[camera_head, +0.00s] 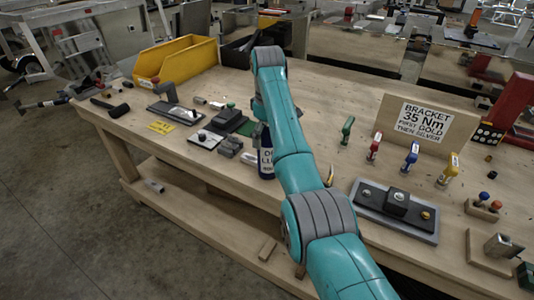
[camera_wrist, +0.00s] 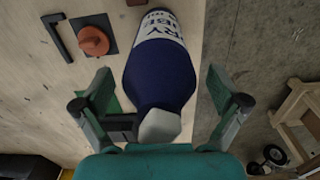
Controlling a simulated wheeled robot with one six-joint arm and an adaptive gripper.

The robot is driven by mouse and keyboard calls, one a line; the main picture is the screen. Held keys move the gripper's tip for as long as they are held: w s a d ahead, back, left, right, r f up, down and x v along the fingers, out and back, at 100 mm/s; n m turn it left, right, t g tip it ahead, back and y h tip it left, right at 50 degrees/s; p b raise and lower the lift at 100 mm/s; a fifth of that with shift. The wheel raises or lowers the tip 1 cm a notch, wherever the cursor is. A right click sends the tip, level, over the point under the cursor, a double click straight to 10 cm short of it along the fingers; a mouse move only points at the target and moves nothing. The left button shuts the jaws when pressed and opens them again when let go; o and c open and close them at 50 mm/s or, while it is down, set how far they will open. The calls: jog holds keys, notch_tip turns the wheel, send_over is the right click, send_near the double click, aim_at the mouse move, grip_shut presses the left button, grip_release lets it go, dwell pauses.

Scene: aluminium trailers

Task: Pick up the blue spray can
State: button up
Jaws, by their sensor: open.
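The blue spray can (camera_head: 266,163) stands near the front edge of the workbench, partly hidden behind my teal arm in the head view. In the wrist view the can (camera_wrist: 160,70) has a dark blue body, a white label band with dark letters and a pale grey tip. My gripper (camera_wrist: 160,88) is open, with one finger on each side of the can and visible gaps between. The can lies between the fingers in that view; contact is not seen.
A yellow bin (camera_head: 176,61) stands at the back left of the workbench (camera_head: 318,100). Small grey blocks (camera_head: 229,146) lie left of the can.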

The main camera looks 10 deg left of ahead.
jog(key=shift+f, duration=0.35)
grip_shut()
